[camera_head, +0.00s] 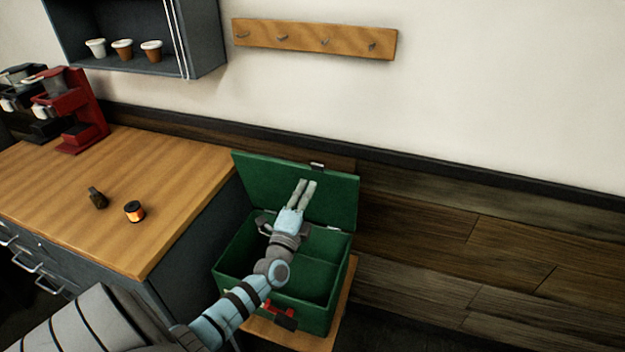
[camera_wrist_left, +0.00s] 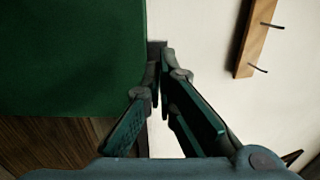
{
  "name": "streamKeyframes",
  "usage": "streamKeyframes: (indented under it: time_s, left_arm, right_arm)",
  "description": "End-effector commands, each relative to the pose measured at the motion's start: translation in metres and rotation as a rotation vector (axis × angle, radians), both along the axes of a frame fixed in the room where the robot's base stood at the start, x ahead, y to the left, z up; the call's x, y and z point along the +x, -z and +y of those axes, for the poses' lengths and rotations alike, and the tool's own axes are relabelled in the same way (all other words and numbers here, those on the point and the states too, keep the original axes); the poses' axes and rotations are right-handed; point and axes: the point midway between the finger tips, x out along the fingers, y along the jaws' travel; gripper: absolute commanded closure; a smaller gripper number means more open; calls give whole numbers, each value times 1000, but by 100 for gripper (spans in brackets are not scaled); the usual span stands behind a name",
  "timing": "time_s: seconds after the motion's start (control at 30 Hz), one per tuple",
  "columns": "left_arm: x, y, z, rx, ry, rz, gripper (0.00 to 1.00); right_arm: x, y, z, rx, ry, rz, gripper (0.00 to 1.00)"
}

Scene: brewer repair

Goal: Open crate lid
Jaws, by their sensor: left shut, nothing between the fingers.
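The green crate (camera_head: 316,315) stands on a low wooden surface beside the counter. Its lid (camera_head: 255,178) is raised, standing about upright at the back near the wall. The inside is visible and divided into compartments; my arm hides part of it. My left gripper (camera_head: 303,182) reaches over the crate, with its fingers in front of the lid's inner face. It is shut with nothing in it; I cannot tell whether it touches the lid. In the left wrist view the lid (camera_wrist_left: 70,60) fills the upper left, beside the fingers (camera_wrist_left: 160,62). My right gripper is not in view.
The wooden counter (camera_head: 170,215) on the left holds a red brewer (camera_head: 78,112), a small dark item (camera_head: 97,198) and an orange-black canister (camera_head: 134,211). A peg rail (camera_head: 310,38) and a cup shelf (camera_head: 150,66) hang on the wall. The right side is clear.

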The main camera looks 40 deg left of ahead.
Motion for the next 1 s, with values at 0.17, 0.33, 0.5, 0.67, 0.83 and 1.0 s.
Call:
streamKeyframes:
  time_s: [0.17,0.33,0.5,0.67,0.83,1.0]
  left_arm:
    - [29,-5,11,-1,0,-1,100]
    - [43,-9,15,0,1,1,100]
    - [45,-11,16,-1,1,1,100]
    - [45,-11,15,-1,1,1,100]
    - [60,-24,21,-14,1,43,100]
    - [94,-27,32,-39,2,111,100]
  right_arm:
    - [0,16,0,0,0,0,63]
    - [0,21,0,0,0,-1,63]
    - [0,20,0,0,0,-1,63]
    - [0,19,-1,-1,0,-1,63]
    - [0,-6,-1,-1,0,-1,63]
    - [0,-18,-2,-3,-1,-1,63]
